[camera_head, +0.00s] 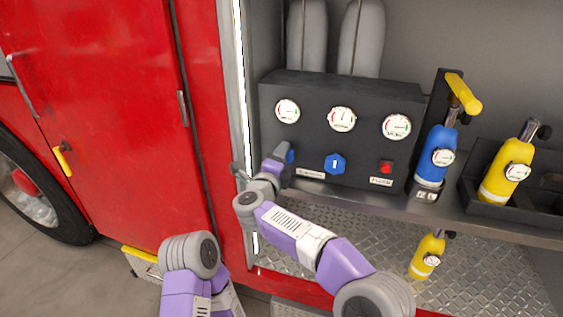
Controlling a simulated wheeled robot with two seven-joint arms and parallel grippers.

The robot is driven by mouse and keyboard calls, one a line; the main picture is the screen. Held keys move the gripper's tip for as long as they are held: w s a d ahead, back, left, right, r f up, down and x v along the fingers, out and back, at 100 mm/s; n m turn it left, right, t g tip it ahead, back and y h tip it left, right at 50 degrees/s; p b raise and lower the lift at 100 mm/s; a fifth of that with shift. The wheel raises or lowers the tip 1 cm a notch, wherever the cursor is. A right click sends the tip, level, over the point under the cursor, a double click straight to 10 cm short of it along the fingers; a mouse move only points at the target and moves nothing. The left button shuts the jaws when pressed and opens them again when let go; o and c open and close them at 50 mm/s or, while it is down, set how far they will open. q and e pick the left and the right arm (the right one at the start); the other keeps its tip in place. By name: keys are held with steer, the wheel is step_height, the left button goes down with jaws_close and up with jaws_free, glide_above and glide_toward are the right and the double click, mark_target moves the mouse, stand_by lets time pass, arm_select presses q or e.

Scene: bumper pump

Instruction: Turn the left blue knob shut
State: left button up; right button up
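The black pump panel (340,95) carries the controls on its front. The left blue knob (291,155) shows only as a small blue patch, mostly hidden behind my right gripper. A second blue knob (335,164) with a white mark sits in the middle of the panel, clear of the gripper. My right gripper (281,156) is at the left knob, its arm coming from the lower right.
A red button (386,167) is on the panel's right, below several gauges. A blue cylinder (436,155) and a yellow cylinder (506,170) stand right of the panel. A smaller yellow cylinder (427,256) is below. The red door (105,110) is at left.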

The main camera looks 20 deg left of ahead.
stand_by(0.6)
steer(key=o, duration=1.1)
steer(key=shift+c, duration=0.2)
steer(key=s, duration=0.7)
steer(key=shift+s, duration=0.3)
steer(key=shift+a, duration=0.1)
